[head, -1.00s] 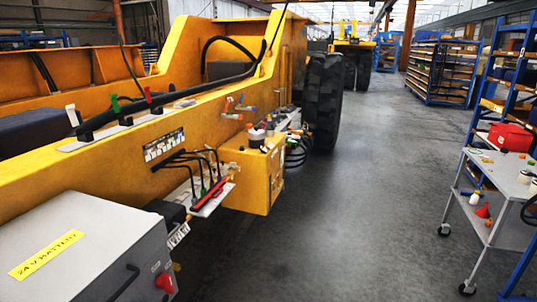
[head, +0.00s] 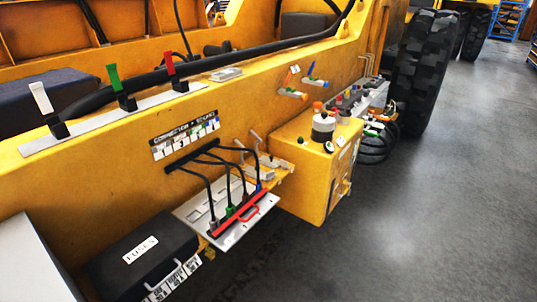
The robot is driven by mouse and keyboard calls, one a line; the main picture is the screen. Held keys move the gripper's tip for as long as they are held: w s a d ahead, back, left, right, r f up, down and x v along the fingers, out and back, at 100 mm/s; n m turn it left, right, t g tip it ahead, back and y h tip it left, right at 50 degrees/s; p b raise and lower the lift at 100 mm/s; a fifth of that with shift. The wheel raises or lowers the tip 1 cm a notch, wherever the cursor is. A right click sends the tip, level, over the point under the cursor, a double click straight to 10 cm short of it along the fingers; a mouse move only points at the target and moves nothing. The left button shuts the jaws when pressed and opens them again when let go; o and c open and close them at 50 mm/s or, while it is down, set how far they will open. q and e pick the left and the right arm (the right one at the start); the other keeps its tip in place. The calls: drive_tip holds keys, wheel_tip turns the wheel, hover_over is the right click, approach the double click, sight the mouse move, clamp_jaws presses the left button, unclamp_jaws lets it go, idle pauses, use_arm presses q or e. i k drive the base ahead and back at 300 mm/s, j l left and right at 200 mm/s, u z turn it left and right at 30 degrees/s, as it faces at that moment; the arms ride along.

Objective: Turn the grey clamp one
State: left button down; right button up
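Neither of my grippers is in the head view. Small grey upright levers (head: 256,139) stand on a yellow bracket (head: 281,179) at the side of the yellow machine, just right of the hanging black cables. I cannot tell for sure whether one of them is the grey clamp. A grey strip (head: 80,128) on top of the beam carries three upright levers on black bases: a white one (head: 41,97), a green one (head: 114,76) and a red one (head: 169,64). Nothing of mine touches any of these.
Black cables run down to a plate (head: 229,236) with a red bar (head: 240,221). A black fuse box (head: 143,255) is at lower left. A yellow box (head: 318,165) juts out, with a large tyre (head: 427,70) beyond. Floor (head: 450,200) at right is clear.

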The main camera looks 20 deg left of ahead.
sight(270, 176)
drive_tip(key=i+l+u, duration=0.1)
drive_tip(key=i+u, duration=0.3)
drive_tip(key=i+l+u, duration=0.15)
drive_tip(key=i+u, duration=0.15)
drive_tip(key=u, duration=0.15)
drive_tip(key=i+l+u, duration=0.55)
drive_tip(key=l+u, duration=0.15)
drive_tip(key=u, duration=0.15)
drive_tip(key=i+l+u, duration=0.15)
drive_tip(key=l+u, duration=0.35)
drive_tip(key=l, duration=0.15)
drive_tip(key=i+l+u, duration=0.1)
drive_tip(key=i+l, duration=0.05)
drive_tip(key=l, duration=0.1)
